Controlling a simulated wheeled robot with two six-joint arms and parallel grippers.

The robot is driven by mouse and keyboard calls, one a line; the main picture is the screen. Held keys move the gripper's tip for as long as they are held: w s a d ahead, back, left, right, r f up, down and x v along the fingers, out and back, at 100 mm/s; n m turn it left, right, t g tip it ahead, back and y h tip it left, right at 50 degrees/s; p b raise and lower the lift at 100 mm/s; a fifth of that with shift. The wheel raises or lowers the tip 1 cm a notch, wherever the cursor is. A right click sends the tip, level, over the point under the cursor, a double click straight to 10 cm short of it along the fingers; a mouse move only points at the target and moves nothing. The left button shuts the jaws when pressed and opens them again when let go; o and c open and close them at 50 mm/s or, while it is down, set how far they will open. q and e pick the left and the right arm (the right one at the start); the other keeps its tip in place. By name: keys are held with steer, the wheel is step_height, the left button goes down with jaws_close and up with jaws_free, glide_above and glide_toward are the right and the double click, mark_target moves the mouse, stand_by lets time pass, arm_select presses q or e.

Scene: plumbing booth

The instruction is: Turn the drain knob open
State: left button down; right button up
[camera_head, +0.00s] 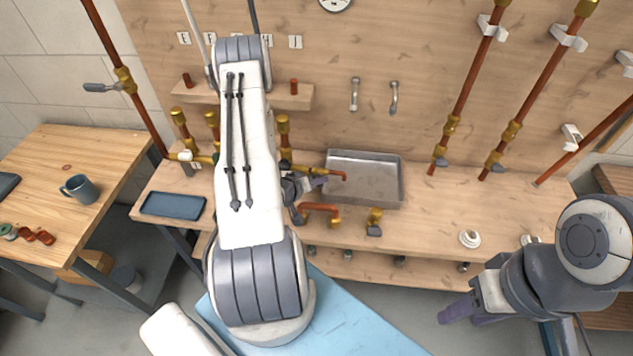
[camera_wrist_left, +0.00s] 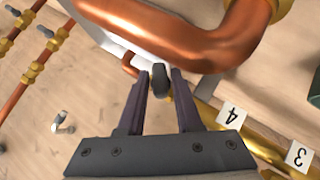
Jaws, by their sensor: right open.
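The drain knob (camera_wrist_left: 160,80) is a small dark grey handle seen in the left wrist view, close below a bent copper pipe. My left gripper (camera_wrist_left: 161,74) has its two dark purple fingers on either side of this knob. Little or no gap shows beside it, and I cannot tell whether both fingers press on it. In the head view my left gripper (camera_head: 312,182) is by the pipework at the left edge of the metal tray, and my forearm hides part of the piping. My right gripper (camera_head: 468,312) is open and empty, in front of the bench at the right.
A grey metal tray (camera_head: 365,180) stands on the wooden bench (camera_head: 440,210). A copper elbow (camera_head: 320,208) and a brass valve (camera_head: 375,221) lie near it. Vertical copper pipes (camera_head: 468,80) run up the wall at the right. The bench's right part is mostly clear.

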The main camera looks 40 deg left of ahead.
arm_select(q)
steer(key=shift+a+f+n+t+h+b, duration=0.2)
steer(key=shift+n+t+h+b, duration=0.35)
steer(key=shift+b, duration=0.35)
steer(key=shift+s+f+n+t+h+b, duration=0.1)
steer(key=shift+f+n+t+h+b, duration=0.1)
steer(key=shift+n+t+h+b, duration=0.8)
steer(key=shift+r+n+t+h+b, duration=0.1)
steer(key=shift+n+t+h+b, duration=0.35)
steer(key=shift+n+t+b, duration=1)
steer(key=shift+m+b, duration=0.4)
steer(key=c, duration=0.8)
jaws_free()
